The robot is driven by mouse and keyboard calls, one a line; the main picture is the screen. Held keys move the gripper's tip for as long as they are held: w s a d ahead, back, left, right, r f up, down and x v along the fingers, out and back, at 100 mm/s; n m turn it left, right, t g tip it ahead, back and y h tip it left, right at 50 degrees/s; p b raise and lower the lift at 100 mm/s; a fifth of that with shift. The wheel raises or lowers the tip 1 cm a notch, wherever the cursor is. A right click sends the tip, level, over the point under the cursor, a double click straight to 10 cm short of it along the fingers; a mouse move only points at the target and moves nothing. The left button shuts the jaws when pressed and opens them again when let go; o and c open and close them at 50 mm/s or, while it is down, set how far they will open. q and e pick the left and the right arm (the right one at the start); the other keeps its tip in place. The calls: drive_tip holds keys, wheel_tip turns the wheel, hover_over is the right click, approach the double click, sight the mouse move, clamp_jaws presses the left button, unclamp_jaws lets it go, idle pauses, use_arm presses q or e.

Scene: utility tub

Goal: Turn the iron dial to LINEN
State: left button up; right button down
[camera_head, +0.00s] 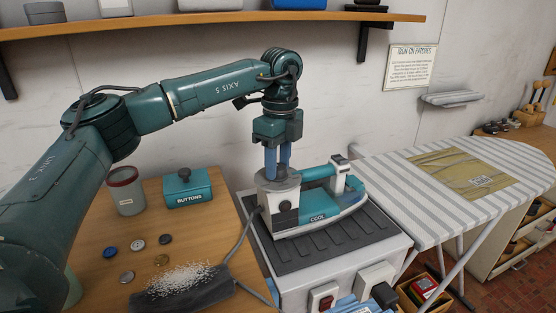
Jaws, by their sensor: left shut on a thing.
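The iron (320,200) is teal and white and lies on a dark ribbed rest (330,245) on top of a white unit. A label on its side reads COOL. A round grey dial (279,179) sits on top of its left end. My left gripper (278,170) points straight down over the dial, its blue fingers shut on it. The fingers and the gripper body hide part of the dial. I cannot read any LINEN mark from here. My right gripper is not in view.
A teal BUTTONS box (187,188), a grey jar (126,190) and several loose buttons (137,244) are on the wooden table at left. A cord (240,240) runs beside the iron. A striped ironing board (460,185) stands at right. A shelf (220,20) hangs above.

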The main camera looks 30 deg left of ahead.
use_arm(q)
drive_tip(key=shift+m, duration=0.7)
drive_tip(key=m+p, duration=0.1)
drive_tip(key=m, duration=0.3)
drive_tip(key=shift+p, duration=0.35)
drive_tip(key=m, duration=0.3)
drive_tip(key=m+p, duration=0.1)
drive_tip(key=m, duration=0.2)
drive_tip(key=shift+s+m+y, duration=0.1)
drive_tip(key=shift+m+y, duration=0.2)
drive_tip(key=shift+m, duration=0.1)
drive_tip(key=m, duration=0.6)
drive_tip(key=shift+t, duration=0.3)
drive_tip(key=m, duration=0.5)
drive_tip(key=shift+m+p, duration=0.35)
drive_tip(key=shift+m, duration=0.05)
drive_tip(key=m, duration=0.5)
drive_tip(key=shift+s+t, duration=0.1)
drive_tip(key=shift+t, duration=0.2)
drive_tip(key=m, duration=0.6)
drive_tip(key=shift+m, duration=0.4)
drive_tip(key=m+h, duration=0.1)
drive_tip(key=m, duration=1)
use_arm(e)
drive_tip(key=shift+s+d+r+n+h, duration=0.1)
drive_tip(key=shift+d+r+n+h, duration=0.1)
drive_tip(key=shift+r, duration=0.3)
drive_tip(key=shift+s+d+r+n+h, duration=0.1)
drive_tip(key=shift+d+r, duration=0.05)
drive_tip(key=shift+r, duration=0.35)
